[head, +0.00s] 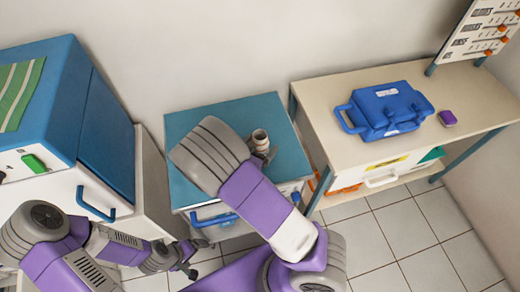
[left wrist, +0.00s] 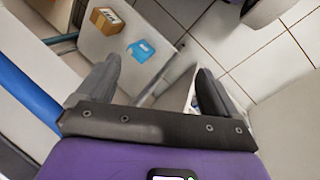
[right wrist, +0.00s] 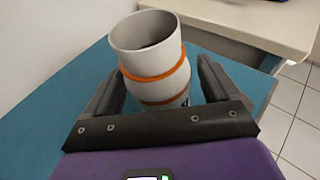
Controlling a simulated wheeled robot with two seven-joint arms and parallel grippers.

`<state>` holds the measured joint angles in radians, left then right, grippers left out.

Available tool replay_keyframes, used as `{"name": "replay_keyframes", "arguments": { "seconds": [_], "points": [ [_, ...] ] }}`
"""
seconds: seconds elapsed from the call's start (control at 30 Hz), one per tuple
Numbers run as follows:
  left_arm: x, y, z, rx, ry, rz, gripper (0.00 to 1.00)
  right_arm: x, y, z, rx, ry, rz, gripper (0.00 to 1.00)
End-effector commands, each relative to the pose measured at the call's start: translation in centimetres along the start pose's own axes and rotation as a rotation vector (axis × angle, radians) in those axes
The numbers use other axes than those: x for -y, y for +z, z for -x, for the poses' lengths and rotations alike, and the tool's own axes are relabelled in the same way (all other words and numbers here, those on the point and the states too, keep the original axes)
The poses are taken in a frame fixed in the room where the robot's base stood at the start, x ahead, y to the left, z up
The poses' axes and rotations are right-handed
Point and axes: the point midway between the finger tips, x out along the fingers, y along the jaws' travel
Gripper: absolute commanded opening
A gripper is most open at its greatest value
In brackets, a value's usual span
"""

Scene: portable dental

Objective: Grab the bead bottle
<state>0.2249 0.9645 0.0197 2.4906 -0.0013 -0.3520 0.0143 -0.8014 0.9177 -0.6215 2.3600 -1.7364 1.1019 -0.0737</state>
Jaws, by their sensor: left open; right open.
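A pale grey bottle (right wrist: 155,60) with two orange bands and an open top stands on the blue tabletop in the right wrist view. I take it for the bead bottle. My right gripper (right wrist: 160,90) is open, its fingers on either side of the bottle's lower part; whether they touch it I cannot tell. In the head view the bottle (head: 260,138) shows at the end of my right arm, its lower part partly hidden by the gripper. My left gripper (head: 186,264) is open and empty, low by the white cabinet; its spread fingers (left wrist: 160,90) show in the left wrist view.
The bottle's blue-topped cabinet (head: 182,128) stands against the wall. Right of it, a beige table (head: 350,95) holds a blue case (head: 385,108) and a small purple item (head: 447,118). A blue-and-white unit (head: 105,130) stands left. A brown box (left wrist: 106,20) lies near my left gripper.

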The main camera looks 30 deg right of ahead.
Motion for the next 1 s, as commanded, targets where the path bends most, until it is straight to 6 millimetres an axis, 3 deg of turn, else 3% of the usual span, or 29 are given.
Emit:
{"name": "replay_keyframes", "arguments": {
  "seconds": [0.07, 0.47, 0.77, 1.0],
  "points": [
    [0.0, 0.0, 0.0, 0.0, 0.0, 0.0, 0.94, 0.0, 0.0, 0.0, 0.0, 0.0, 0.0, 0.85],
    [0.0, 0.0, 0.0, 0.0, 0.0, 0.0, 0.94, 0.0, 0.0, 0.1, -0.001, 0.0, 0.0, 0.23],
    [-0.1, 0.0, 0.2, 0.0, 0.0, 0.0, 0.94, 0.0, 0.5, 0.2, 0.001, 0.0, -0.002, 0.21],
    [-0.8, 0.1, 2.1, 0.0, 0.0, 0.0, 0.94, 0.0, 4.8, 1.6, -0.001, 0.001, -0.007, 0.21]
  ]
}}
